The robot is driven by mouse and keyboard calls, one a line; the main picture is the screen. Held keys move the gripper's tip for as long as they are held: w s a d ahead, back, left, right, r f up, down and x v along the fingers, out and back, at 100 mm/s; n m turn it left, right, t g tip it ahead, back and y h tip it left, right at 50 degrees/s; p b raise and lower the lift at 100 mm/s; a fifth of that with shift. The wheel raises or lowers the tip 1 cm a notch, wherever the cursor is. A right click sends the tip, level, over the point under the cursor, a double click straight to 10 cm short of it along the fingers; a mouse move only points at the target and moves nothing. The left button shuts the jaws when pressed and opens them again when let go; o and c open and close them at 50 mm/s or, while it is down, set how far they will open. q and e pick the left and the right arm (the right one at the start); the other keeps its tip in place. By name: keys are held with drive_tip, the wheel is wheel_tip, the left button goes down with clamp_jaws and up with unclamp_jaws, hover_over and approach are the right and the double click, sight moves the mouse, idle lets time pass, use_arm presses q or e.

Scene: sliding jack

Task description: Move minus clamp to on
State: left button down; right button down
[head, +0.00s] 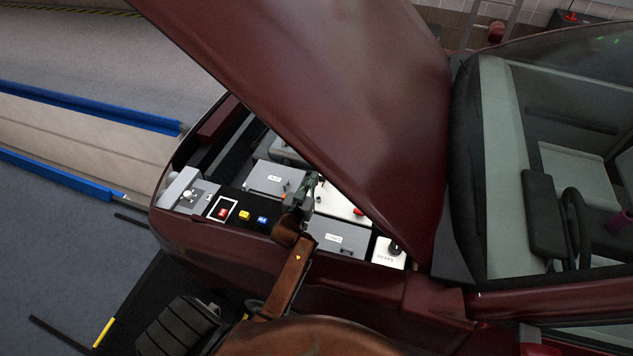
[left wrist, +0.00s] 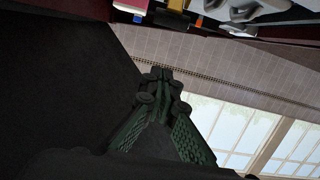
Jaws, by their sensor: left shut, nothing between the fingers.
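My left gripper (head: 311,180) is over the engine bay of the dark red car, beside a white box (head: 335,206) that looks like the battery. Its fingers are together and empty; they also show shut in the left wrist view (left wrist: 160,76). A small red part (head: 358,211) sits on the white box near the hood edge. I cannot make out the minus clamp; the gripper or the raised hood may hide it. My right gripper is not in view.
The raised hood (head: 330,90) slants closely above the bay on the right. Grey covers (head: 272,178) and a white-capped reservoir (head: 388,252) stand near the gripper. Red, yellow and blue blocks (head: 244,215) line the front left. Blue lift rails (head: 90,107) lie left of the car.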

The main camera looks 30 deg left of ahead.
use_arm(q)
drive_tip(key=x, duration=0.7)
drive_tip(key=shift+w+b, duration=0.15)
drive_tip(key=shift+b, duration=0.15)
drive_tip(key=f, duration=0.1)
drive_tip(key=s+f, duration=0.1)
drive_tip(key=shift+d+f, duration=0.15)
drive_tip(key=shift+f, duration=0.15)
drive_tip(key=shift+s+d+f, duration=0.1)
drive_tip(key=shift+s+f, duration=0.3)
drive_tip(key=shift+f, duration=0.15)
